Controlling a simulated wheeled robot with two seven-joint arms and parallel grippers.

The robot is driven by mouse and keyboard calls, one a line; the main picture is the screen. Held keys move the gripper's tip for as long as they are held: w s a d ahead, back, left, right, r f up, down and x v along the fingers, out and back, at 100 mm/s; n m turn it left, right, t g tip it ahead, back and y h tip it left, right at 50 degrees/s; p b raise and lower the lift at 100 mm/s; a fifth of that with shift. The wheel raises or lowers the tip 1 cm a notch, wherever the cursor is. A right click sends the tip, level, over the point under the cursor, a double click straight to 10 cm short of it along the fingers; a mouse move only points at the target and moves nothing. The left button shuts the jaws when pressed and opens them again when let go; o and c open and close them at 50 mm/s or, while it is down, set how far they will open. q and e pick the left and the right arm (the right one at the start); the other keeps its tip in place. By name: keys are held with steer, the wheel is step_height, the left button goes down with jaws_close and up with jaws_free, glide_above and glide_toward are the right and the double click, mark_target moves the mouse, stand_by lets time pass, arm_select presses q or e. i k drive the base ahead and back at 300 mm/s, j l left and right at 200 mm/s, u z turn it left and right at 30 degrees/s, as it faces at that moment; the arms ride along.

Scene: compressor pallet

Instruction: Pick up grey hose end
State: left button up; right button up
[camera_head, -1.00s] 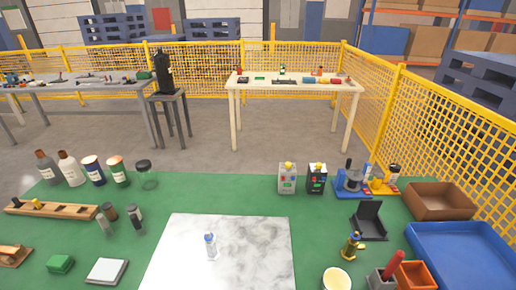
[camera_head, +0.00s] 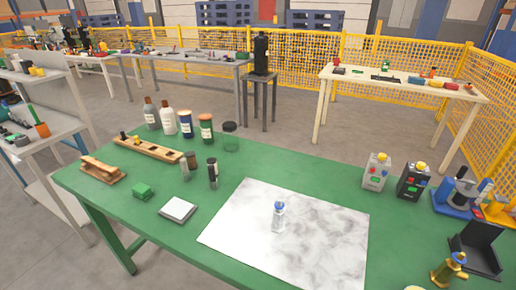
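I cannot make out a grey hose end anywhere in the head view. A black upright object (camera_head: 260,53) stands on a dark stool (camera_head: 259,78) behind the green table; no hose can be told on it at this size. Neither of my grippers is in view, so nothing shows of what they hold.
The green table (camera_head: 130,220) fills the front. A marble board (camera_head: 330,258) on it bears a small blue-capped bottle (camera_head: 279,216). Several bottles, a wooden rack (camera_head: 153,148) and two boxy canisters stand around it. A grey shelf (camera_head: 62,150) is at left; yellow fencing (camera_head: 300,60) runs behind.

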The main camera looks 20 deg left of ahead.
mark_target(185, 173)
steer(key=u, duration=1.35)
